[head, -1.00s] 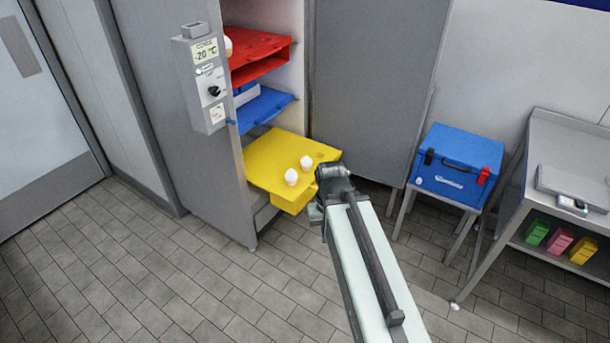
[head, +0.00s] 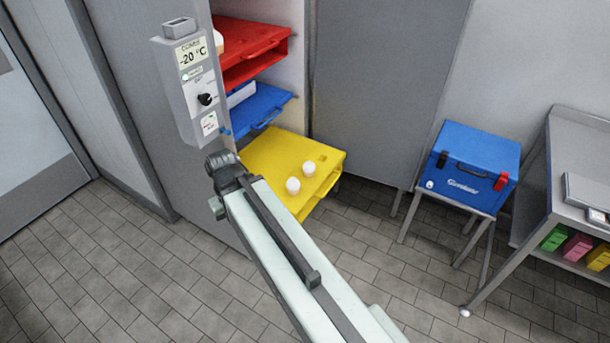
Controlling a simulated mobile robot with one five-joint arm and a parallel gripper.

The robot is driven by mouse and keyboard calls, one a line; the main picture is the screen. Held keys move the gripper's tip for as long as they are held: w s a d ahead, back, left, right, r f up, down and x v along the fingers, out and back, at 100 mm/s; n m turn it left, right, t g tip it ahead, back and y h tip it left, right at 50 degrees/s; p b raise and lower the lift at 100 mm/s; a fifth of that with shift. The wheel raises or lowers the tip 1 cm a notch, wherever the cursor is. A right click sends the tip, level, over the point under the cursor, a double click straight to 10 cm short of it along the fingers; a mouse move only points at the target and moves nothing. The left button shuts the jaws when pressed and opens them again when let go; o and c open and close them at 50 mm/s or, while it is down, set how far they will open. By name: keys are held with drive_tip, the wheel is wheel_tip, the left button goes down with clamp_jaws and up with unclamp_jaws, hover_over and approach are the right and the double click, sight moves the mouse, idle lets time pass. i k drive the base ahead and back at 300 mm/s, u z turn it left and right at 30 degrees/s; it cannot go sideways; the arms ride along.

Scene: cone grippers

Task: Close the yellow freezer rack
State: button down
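The yellow freezer rack (head: 270,155) is the lowest of the coloured racks. It sticks out of the open freezer, and two white round-topped items (head: 293,185) and (head: 309,168) stand on it. My gripper (head: 222,163) is at the left of the yellow rack in the picture, in front of the freezer's grey side panel and below the control box. I cannot tell whether it touches anything. Its fingers are dark and too small to read. My arm hides the rack's lower left part.
A blue rack (head: 262,108) and a red rack (head: 255,45) are above the yellow one. The control box (head: 195,85) hangs at the freezer's left edge. The grey door (head: 385,90) stands open at right. A blue cooler (head: 472,165) sits on a stand. Tiled floor is clear in front.

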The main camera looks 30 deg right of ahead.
sight(277, 154)
drive_tip(key=z, duration=0.1)
drive_tip(key=i, duration=1)
drive_tip(key=z, duration=0.15)
